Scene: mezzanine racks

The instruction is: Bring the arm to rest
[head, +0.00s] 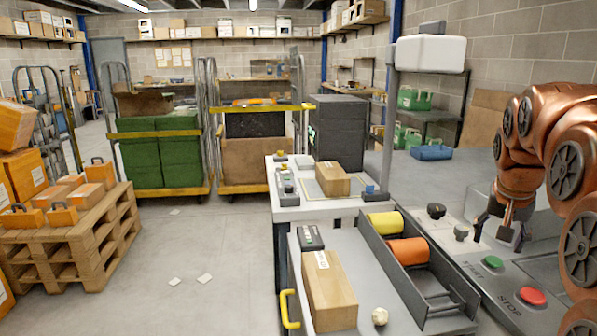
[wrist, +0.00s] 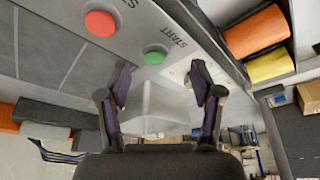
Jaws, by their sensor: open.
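My copper-coloured arm stands at the right of the head view, bent downward. My gripper (head: 502,229) is at its lower end, close to the panel with the green start button (head: 492,262) and the red stop button (head: 532,296). In the wrist view my gripper (wrist: 162,98) shows two dark fingers spread apart with nothing between them. Beyond them are the green button (wrist: 155,55) and the red button (wrist: 100,23). I cannot tell whether the fingers touch anything.
A grey tray (head: 372,250) with yellow and orange rolls lies left of the panel. A cardboard box (head: 330,291) and a yellow handle (head: 288,309) are nearer. A wooden pallet (head: 70,248) with orange boxes stands at left. The floor (head: 215,265) between is mostly clear.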

